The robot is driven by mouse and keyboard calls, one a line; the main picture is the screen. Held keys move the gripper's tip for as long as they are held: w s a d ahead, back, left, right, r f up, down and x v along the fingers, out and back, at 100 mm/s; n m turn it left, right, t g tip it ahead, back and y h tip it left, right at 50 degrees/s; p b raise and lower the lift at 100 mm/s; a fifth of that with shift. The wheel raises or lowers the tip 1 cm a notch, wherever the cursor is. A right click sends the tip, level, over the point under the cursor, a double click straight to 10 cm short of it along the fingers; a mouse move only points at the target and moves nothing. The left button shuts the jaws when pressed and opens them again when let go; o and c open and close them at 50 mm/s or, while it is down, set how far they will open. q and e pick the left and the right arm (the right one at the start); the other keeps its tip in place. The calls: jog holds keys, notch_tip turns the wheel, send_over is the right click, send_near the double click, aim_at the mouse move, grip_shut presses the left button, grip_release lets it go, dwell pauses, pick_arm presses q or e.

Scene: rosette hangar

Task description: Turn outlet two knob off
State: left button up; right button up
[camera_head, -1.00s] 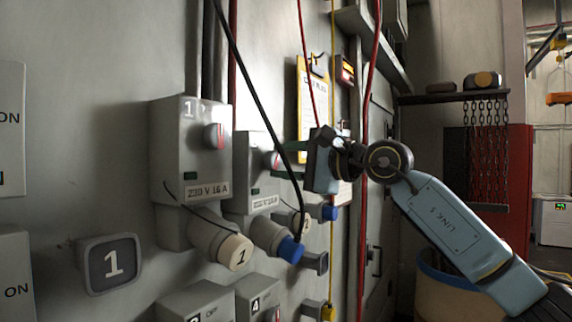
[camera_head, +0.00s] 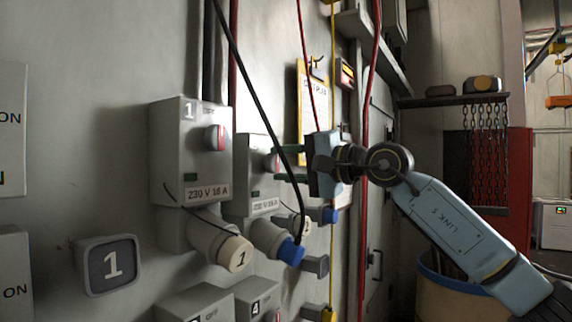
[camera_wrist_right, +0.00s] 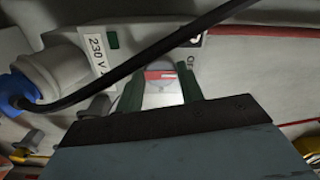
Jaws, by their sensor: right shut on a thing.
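Outlet two is the grey box (camera_head: 250,204) right of outlet 1, with a blue plug (camera_head: 290,252) in its lower socket. Its knob (camera_head: 271,162), grey with a red part, is on the box's upper front. My right gripper (camera_head: 281,164) reaches in from the right, its green fingers one above the other at the knob. In the right wrist view the fingers (camera_wrist_right: 162,86) are on either side of the pale, red-edged knob (camera_wrist_right: 161,76), shut on it. The knob's exact angle is hard to read. My left gripper is not in view.
Outlet 1 (camera_head: 183,150) has its own red-and-grey knob and a cream cap. A black cable (camera_head: 262,105) hangs in front of outlet two, close to my fingers, and crosses the right wrist view. Red and yellow cables hang behind the gripper. A yellow clipboard (camera_head: 311,95) is on the wall.

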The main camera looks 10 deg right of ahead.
jog(key=o, duration=1)
jog(key=shift+s+d, duration=0.1)
jog(key=shift+s+d, duration=0.2)
jog(key=shift+d, duration=0.05)
jog(key=b+v, duration=0.4)
jog(key=v, duration=0.8)
jog(key=shift+s+d, duration=0.15)
jog(key=shift+s, duration=0.1)
